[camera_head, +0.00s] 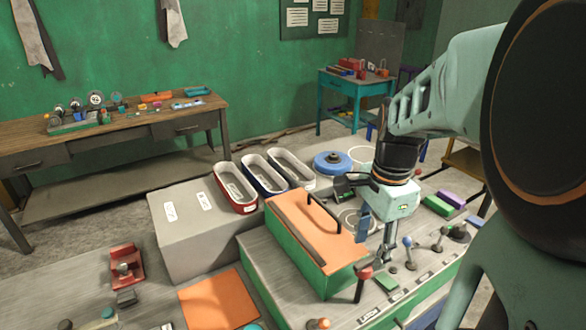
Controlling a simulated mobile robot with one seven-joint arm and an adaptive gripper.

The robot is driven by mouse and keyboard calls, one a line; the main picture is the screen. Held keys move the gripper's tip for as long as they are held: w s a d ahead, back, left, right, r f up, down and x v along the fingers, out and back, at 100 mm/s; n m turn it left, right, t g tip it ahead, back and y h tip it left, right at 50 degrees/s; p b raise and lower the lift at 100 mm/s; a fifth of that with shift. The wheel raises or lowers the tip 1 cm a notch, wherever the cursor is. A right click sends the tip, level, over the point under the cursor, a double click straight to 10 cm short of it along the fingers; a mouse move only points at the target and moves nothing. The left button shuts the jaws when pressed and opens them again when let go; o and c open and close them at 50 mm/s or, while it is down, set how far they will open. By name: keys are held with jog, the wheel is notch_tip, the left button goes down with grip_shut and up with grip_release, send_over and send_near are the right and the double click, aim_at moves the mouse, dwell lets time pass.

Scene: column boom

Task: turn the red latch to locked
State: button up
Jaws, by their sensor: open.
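The red latch (365,273) is a lever with a red knob on a dark stem. It stands upright, leaning slightly, near the front edge of a grey-topped green cabinet. A label on the edge below it appears to read "LATCH". My gripper (387,256) points down above the same cabinet top, behind and to the right of the red knob. It is open, with nothing seen between its fingers, and looks apart from the latch. The fingertips are small and partly hard to make out.
A blue-knobbed lever (407,242) and other small controls stand to the right along the edge. An orange-topped box (300,225) with a black handle is close on the left. Three trays, including a red one (236,190), sit behind. My arm fills the right side.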

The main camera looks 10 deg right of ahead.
aim_at(366, 261)
jog(key=shift+w+f+b, duration=0.2)
jog(key=shift+f+b, duration=1.9)
jog(key=shift+f, duration=0.8)
jog(key=c, duration=1.2)
